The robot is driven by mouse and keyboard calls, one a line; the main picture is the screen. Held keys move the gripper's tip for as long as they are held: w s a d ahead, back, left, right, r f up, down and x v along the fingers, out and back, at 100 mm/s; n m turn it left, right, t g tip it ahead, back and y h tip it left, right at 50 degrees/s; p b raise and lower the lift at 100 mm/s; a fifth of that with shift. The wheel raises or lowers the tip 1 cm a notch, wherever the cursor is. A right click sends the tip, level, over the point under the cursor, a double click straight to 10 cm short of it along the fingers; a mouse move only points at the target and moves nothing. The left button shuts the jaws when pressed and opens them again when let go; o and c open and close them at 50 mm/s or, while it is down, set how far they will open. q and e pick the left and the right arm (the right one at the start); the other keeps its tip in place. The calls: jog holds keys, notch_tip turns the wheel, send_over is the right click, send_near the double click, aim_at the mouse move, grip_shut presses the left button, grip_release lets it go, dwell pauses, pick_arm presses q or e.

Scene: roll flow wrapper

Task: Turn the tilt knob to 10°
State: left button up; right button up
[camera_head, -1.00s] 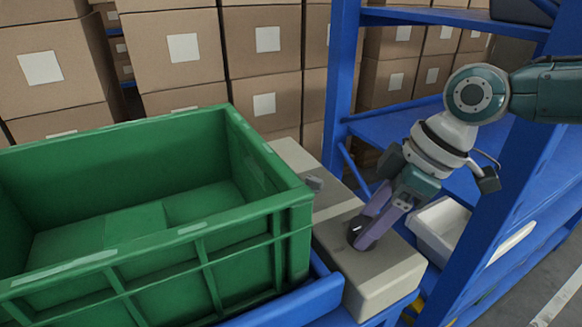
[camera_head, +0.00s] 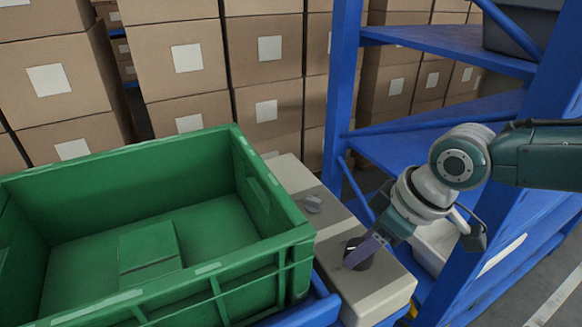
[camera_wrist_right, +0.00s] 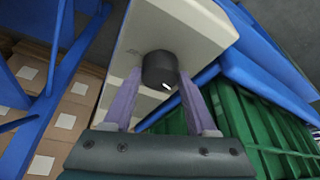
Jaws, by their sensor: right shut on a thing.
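The dark round tilt knob (camera_head: 358,252) sits on top of the beige box-shaped unit (camera_head: 375,290), right of the green crate. The knob has a small white mark, which shows in the wrist view on the knob (camera_wrist_right: 160,70). My right gripper (camera_head: 362,252) reaches in from the right and is shut on the knob, with its purple fingers on either side of it. In the wrist view my right gripper (camera_wrist_right: 158,88) has one finger on each side of the knob. Scale markings are too small to read. My left gripper is not in view.
A large green crate (camera_head: 290,245) stands left of the unit. A blue shelf frame (camera_head: 342,90) and a white bin (camera_head: 432,245) are close by my right arm. Stacked cardboard boxes (camera_head: 190,100) fill the back.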

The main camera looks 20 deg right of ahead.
jog(key=m+p, duration=0.2)
jog(key=p, duration=0.1)
jog(key=shift+a+r+m+h, duration=0.2)
jog(key=shift+r+m+h, duration=0.1)
jog(key=shift+m+h, duration=0.1)
jog(key=m+p, duration=0.1)
jog(key=m+h+p, duration=0.1)
jog(key=m, duration=0.1)
jog(key=shift+a+f+m+t, duration=0.15)
jog(key=shift+m+t, duration=0.15)
jog(key=shift+m+h+p, duration=0.45)
jog(key=shift+m+h, duration=0.15)
jog(key=shift+m, duration=0.3)
jog(key=shift+f+m+h, duration=0.1)
jog(key=shift+m+h, duration=0.2)
jog(key=shift+m, duration=0.6)
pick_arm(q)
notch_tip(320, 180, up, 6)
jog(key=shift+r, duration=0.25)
pick_arm(e)
jog(key=shift+m+g+h, duration=0.5)
jog(key=shift+m+h, duration=0.1)
jog(key=shift+m, duration=1)
pick_arm(q)
jog(key=shift+b, duration=0.3)
pick_arm(e)
jog(key=shift+m, duration=0.3)
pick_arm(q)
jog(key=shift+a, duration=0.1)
